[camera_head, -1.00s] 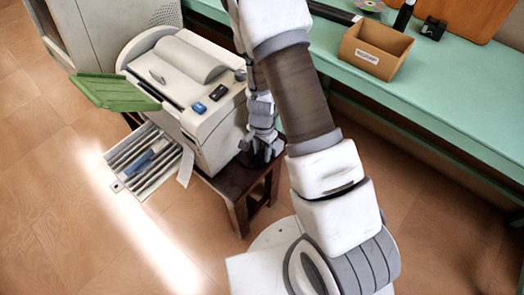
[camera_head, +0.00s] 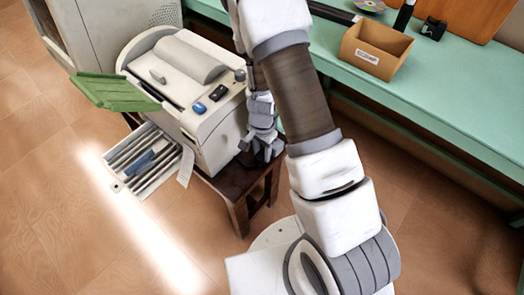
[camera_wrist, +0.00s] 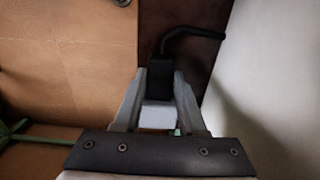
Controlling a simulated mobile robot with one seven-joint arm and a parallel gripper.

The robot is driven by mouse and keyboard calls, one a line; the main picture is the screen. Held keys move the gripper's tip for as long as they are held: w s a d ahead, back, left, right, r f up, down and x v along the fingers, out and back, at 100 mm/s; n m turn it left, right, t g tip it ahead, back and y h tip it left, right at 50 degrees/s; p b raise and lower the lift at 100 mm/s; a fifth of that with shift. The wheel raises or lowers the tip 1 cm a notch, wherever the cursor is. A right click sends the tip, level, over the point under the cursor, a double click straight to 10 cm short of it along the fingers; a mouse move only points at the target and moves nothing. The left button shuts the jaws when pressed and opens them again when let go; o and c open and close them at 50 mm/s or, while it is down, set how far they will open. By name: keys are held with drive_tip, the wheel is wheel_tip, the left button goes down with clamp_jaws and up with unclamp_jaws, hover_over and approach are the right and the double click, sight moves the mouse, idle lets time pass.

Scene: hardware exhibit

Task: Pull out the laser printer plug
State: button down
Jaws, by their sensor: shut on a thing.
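The laser printer (camera_head: 190,95) is a cream machine on a dark wooden stand, with a green flap open on its left and a slatted tray in front. In the wrist view its pale side (camera_wrist: 270,100) fills the right. My gripper (camera_head: 262,148) is low beside the printer's right side. In the wrist view my gripper (camera_wrist: 159,82) is shut on a black plug (camera_wrist: 160,72), held at its near end between the fingertips. A black cord (camera_wrist: 192,32) bends from the plug toward the right. Whether the plug sits in a socket is hidden.
The dark stand (camera_head: 237,190) is under the printer and my gripper. A green bench (camera_head: 445,95) runs along the back right, with a cardboard box (camera_head: 374,50) on it. A grey cabinet (camera_head: 110,30) stands at the back left. The floor in front is clear.

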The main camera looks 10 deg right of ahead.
drive_tip(key=shift+a, duration=0.1)
idle(0.3)
drive_tip(key=shift+s+a, duration=0.5)
drive_tip(key=shift+a, duration=0.2)
drive_tip(key=shift+s+a, duration=0.5)
drive_tip(key=shift+a, duration=0.15)
drive_tip(key=shift+c, duration=2.4)
unclamp_jaws()
wheel_tip(320, 180, up, 18)
drive_tip(key=p, duration=0.6)
drive_tip(key=shift+f+p, duration=0.25)
drive_tip(key=shift+p, duration=0.15)
